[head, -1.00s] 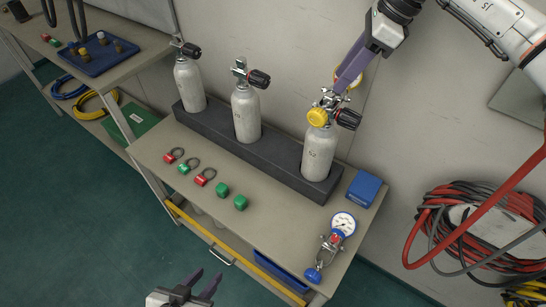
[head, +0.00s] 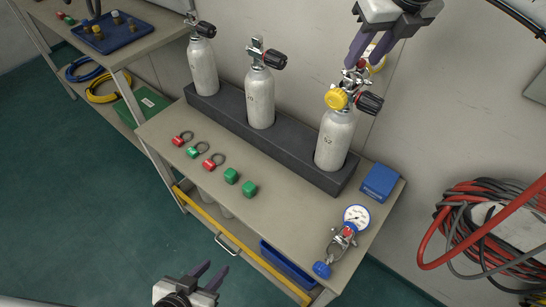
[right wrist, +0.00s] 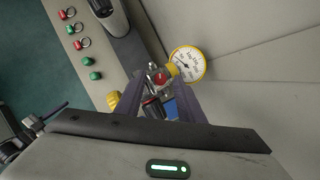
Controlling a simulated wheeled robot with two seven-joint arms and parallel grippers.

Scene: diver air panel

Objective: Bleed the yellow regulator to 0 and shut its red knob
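The yellow regulator sits on the right-hand cylinder (head: 335,140). Its yellow handwheel (head: 338,98) faces the front, and its yellow-rimmed gauge (head: 376,61) is partly behind my right gripper. The right wrist view shows the white gauge face (right wrist: 187,64); its needle reading is too small to tell. The red knob (right wrist: 160,77) appears there between the fingertips, with no clear contact. My right gripper (head: 354,62) is open, fingers pointing down at the regulator's top. My left gripper (head: 213,272) is open and empty, low in front of the bench.
Two more cylinders (head: 203,65) (head: 260,98) stand in the dark rack (head: 222,117). Red and green caps, a blue box (head: 380,182) and a blue-knobbed regulator with gauge (head: 357,217) lie on the bench (head: 285,195). Red and grey hoses (head: 470,225) hang at the right.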

